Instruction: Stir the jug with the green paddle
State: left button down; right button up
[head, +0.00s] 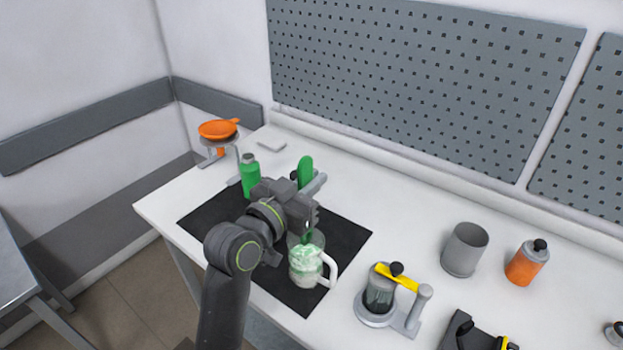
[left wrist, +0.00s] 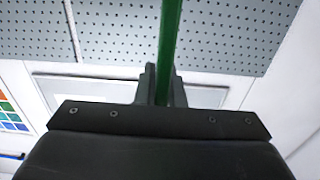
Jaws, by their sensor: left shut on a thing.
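The jug (head: 303,268) is clear with a white handle and stands on the black mat (head: 345,237). Green and whitish contents show through its wall. The green paddle (head: 306,170) stands roughly upright, its wide green part above my left gripper (head: 309,206) and a green piece below it at the jug's mouth. My left gripper is shut on the paddle, above the jug. In the left wrist view the green shaft (left wrist: 170,45) runs between the two dark fingers (left wrist: 160,86). The paddle's lower end is hard to make out inside the jug. My right gripper is not in view.
A green bottle (head: 250,180) stands at the mat's back left, and an orange pan (head: 217,129) is on a stand behind it. To the right are a jar with a yellow bar (head: 381,292), a grey cup (head: 464,250) and an orange bottle (head: 525,265). A pegboard (head: 420,85) backs the table.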

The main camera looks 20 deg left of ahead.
pick_arm(q)
notch_tip(320, 180, down, 10)
jog(key=b, duration=0.7)
jog(key=shift+a, duration=0.1)
